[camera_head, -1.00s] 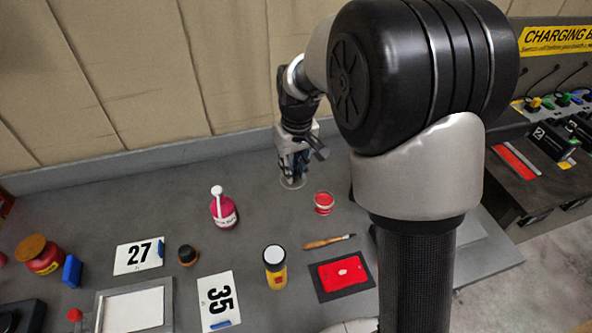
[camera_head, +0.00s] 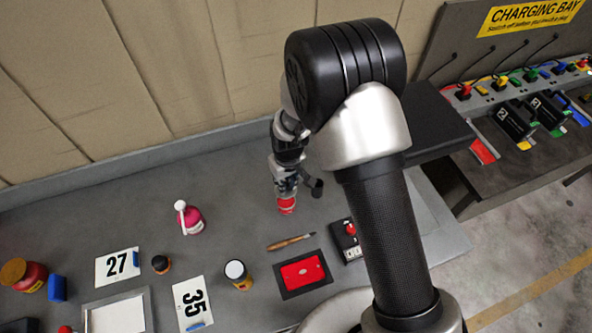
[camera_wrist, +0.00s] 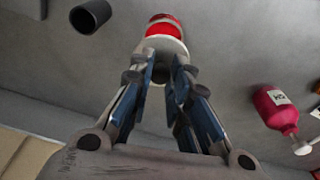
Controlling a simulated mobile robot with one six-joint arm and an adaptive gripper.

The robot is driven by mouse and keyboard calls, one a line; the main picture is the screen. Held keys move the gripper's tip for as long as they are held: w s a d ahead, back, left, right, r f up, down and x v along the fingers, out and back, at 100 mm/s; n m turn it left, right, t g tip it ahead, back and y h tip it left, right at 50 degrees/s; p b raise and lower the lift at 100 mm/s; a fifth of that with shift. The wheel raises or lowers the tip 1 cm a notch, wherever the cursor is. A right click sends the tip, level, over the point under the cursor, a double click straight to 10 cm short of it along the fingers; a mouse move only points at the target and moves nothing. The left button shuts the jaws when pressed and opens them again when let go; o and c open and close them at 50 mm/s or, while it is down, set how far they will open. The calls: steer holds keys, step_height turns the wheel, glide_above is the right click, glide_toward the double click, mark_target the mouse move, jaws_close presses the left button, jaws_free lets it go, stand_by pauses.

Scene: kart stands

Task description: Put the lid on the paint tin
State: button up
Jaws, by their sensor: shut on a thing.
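My gripper (camera_head: 285,186) points down just above the tin. In the wrist view my gripper (camera_wrist: 166,78) is shut on the pale grey round lid (camera_wrist: 168,46), whose near edge lies between the fingertips. The lid overlaps the tin in the picture. Whether they touch, and whether the lid is level, I cannot tell.
A pink bottle (camera_head: 190,218) stands left of the tin, also in the wrist view (camera_wrist: 275,108). A brush (camera_head: 291,242), a red pad (camera_head: 303,272) and a red-button box (camera_head: 347,240) lie nearer. A dark cylinder (camera_wrist: 90,16) is near the tin.

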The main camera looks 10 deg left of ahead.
steer(key=shift+s+a+f+b, duration=0.15)
steer(key=shift+f+b, duration=0.15)
steer(key=shift+f, duration=0.25)
step_height(320, 180, down, 4)
steer(key=shift+f+b, duration=0.1)
steer(key=shift+b, duration=1.15)
steer(key=shift+f+b, duration=0.5)
steer(key=shift+b, duration=0.3)
